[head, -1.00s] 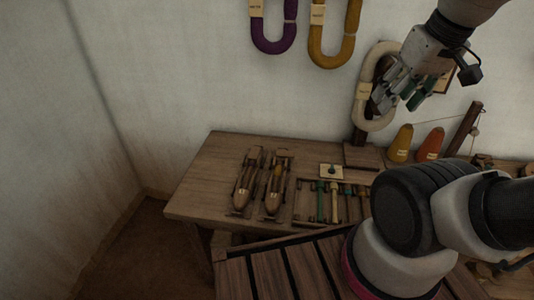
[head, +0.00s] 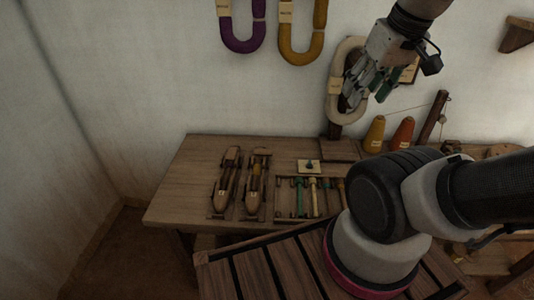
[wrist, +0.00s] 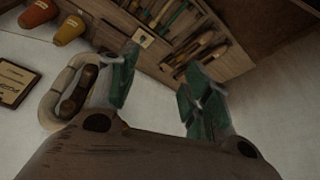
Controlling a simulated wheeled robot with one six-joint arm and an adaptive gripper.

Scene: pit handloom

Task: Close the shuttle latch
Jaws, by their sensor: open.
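Two wooden boat-shaped shuttles lie side by side in holders on the left part of the wooden table: a left shuttle (head: 226,183) and a right shuttle (head: 256,186). The right one shows a yellowish part inside. Their latches are too small to make out. My gripper (head: 364,92) is raised above and to the right of the shuttles, in front of the wall, with open, empty fingers. In the wrist view the green-padded fingers (wrist: 161,90) stand wide apart. The shuttles show there tilted beyond the right finger, partly hidden.
A tray of bobbins (head: 278,206) and a small pale plate with a dark knob (head: 309,166) sit right of the shuttles. Yellow (head: 374,134) and orange (head: 402,133) cones stand further right. A cream yarn hank (head: 333,99) hangs behind my gripper. The table's left end is bare.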

